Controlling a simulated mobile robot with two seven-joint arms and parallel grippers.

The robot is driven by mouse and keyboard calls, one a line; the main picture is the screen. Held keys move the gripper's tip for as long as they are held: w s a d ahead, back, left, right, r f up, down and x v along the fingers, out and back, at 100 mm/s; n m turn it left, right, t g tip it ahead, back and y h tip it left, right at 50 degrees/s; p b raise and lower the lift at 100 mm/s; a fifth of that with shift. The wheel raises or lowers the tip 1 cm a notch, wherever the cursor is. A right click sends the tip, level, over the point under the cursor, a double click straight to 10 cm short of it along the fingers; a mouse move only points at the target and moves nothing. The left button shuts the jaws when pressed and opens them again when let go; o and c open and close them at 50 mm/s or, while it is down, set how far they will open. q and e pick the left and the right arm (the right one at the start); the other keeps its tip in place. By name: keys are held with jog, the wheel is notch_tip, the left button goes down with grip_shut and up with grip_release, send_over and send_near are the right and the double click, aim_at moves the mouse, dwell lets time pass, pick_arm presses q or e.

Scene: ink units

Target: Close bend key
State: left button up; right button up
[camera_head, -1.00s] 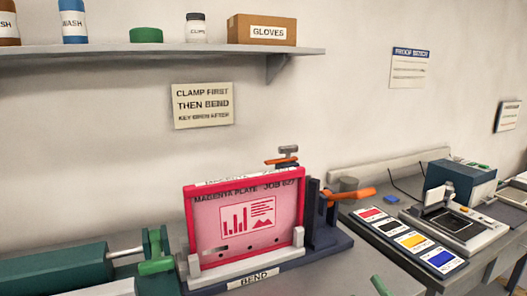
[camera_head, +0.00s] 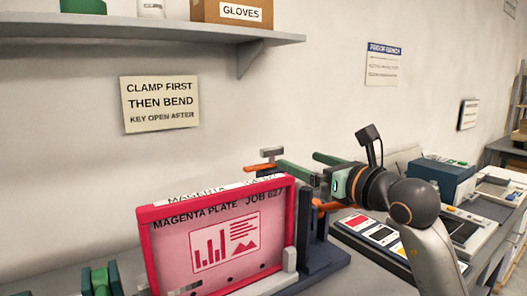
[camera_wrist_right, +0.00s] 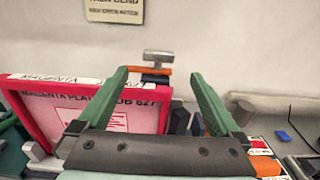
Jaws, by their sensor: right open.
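The bend unit (camera_head: 325,258) holds a magenta plate (camera_head: 217,237) upright in a red frame. At its far top corner is a grey T-shaped handle (camera_head: 271,153) with an orange bar (camera_head: 262,167) under it; it also shows in the wrist view (camera_wrist_right: 158,57). An orange lever (camera_head: 327,205) sticks out at the unit's right side, partly hidden by my arm. No label tells which is the bend key. My right gripper (camera_head: 300,160) is open, its two green fingers pointing towards the T-handle, which shows between the fingertips in the wrist view (camera_wrist_right: 158,76). Nothing is held.
A sign (camera_head: 160,104) on the wall says clamp first, then bend, key open after. Ink colour pads (camera_head: 370,232) and a teal machine (camera_head: 440,178) stand to the right, near my arm.

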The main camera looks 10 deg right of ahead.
aim_at(274, 151)
jog(key=p+x, duration=0.2)
jog(key=x, duration=0.8)
jog(key=shift+w+a+r, duration=0.1)
jog(key=shift+w+a, duration=0.05)
jog(key=shift+a, duration=0.05)
pick_arm(q)
jog(key=shift+s+a+r, duration=0.45)
jog(key=shift+s+a, duration=0.15)
jog(key=shift+a, duration=0.1)
pick_arm(e)
jog(key=shift+w+a, duration=0.2)
jog(key=shift+w, duration=0.35)
pick_arm(q)
jog(key=shift+d, duration=0.1)
pick_arm(e)
grip_shut()
